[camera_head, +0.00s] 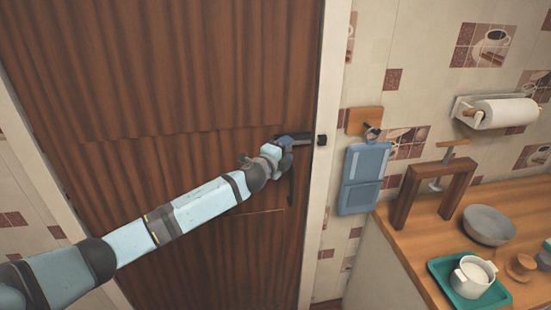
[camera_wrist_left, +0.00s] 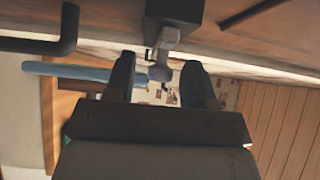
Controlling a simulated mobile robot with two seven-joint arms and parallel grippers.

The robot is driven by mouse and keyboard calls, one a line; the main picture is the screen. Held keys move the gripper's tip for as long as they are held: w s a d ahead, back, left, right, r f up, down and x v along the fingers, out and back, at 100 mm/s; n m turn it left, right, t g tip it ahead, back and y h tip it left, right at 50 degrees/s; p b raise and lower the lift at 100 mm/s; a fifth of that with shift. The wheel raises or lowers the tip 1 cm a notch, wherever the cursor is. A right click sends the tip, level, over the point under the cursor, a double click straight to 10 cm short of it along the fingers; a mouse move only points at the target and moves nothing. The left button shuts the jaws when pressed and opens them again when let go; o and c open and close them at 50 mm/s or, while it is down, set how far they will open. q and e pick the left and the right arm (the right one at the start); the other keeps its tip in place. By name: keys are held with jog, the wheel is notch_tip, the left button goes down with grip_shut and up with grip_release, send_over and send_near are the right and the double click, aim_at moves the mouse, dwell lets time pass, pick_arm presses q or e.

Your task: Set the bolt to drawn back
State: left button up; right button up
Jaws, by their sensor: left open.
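The bolt is on the wooden door (camera_head: 200,60), at the edge by the white frame, and my gripper hides most of it in the head view. A small black block (camera_head: 321,140) sits on the frame beside it. My left gripper (camera_head: 300,138) is at the bolt with its jaws open. In the left wrist view a grey metal knob (camera_wrist_left: 160,73) hangs below a dark block (camera_wrist_left: 174,12), between my two open fingers (camera_wrist_left: 160,82). I cannot tell whether either finger touches it, or how far the bolt is slid. My right gripper is not in view.
A dark door handle (camera_head: 291,187) is just below my gripper. A light blue board (camera_head: 363,178) hangs right of the frame. The wooden counter (camera_head: 415,250) at right holds a wooden stand (camera_head: 402,205), a grey bowl (camera_head: 488,226) and a green tray (camera_head: 446,284) with a white pot (camera_head: 470,280).

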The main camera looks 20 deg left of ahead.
pick_arm(q)
jog(key=s+a+b, duration=0.2)
jog(key=s, duration=1.1)
jog(key=shift+a, duration=0.35)
jog(key=s+d+f+n+g, duration=0.3)
jog(key=s+d+f+n, duration=0.25)
jog(key=s+f, duration=0.55)
jog(key=s+d+f+n+g, duration=0.2)
jog(key=s+d+f+n, duration=0.3)
jog(key=s+f, duration=0.65)
jog(key=s+f+n+g, duration=0.1)
jog(key=s+f+n, duration=0.5)
jog(key=s, duration=0.4)
jog(key=shift+s+d+f+n+g, duration=0.25)
jog(key=shift+s+f+n+g, duration=0.1)
jog(key=shift+f, duration=0.45)
jog(key=shift+a, duration=0.1)
